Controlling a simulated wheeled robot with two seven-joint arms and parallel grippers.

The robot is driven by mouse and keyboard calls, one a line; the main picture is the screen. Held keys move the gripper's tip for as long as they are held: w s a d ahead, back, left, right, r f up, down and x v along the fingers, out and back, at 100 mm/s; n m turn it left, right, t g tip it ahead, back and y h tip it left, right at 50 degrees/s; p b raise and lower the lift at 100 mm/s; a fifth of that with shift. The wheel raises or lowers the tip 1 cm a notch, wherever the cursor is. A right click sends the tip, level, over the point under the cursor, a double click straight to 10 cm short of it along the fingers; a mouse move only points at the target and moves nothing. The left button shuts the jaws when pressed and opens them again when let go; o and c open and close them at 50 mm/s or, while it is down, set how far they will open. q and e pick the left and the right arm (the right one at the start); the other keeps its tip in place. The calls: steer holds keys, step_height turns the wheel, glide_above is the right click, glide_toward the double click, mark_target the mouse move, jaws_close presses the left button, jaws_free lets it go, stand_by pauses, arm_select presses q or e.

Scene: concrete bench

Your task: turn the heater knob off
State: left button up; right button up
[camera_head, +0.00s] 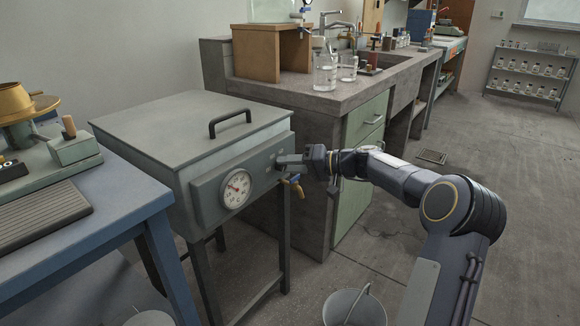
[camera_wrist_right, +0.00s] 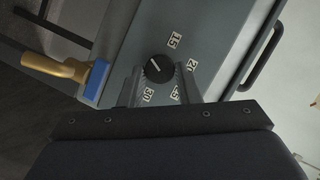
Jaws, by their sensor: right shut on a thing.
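The heater is a grey metal box (camera_head: 185,135) on legs with a flat lid, a black handle and a front panel bearing a round dial (camera_head: 236,190). In the right wrist view its knob (camera_wrist_right: 158,68) is black and round with a white pointer line. Printed labels around it read 15, 20, 25 and 30. My right gripper (camera_head: 280,160) is at the right end of the front panel. In the wrist view its two fingers stand on either side of the knob, shut on it. In the head view the gripper hides the knob. My left gripper is not in view.
A brass tap with a blue part (camera_wrist_right: 97,78) sticks out close below the gripper; it also shows in the head view (camera_head: 293,184). A blue table (camera_head: 110,215) stands at left. A concrete bench (camera_head: 345,95) with glassware is behind. A bucket (camera_head: 355,308) stands on the floor.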

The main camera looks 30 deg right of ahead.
steer(key=shift+f, duration=0.1)
steer(key=o, duration=1)
steer(key=p+v, duration=0.2)
steer(key=v, duration=0.5)
steer(key=shift+s+d, duration=0.25)
steer(key=shift+s, duration=0.05)
steer(key=shift+a+r, duration=0.1)
steer(key=shift+r, duration=0.1)
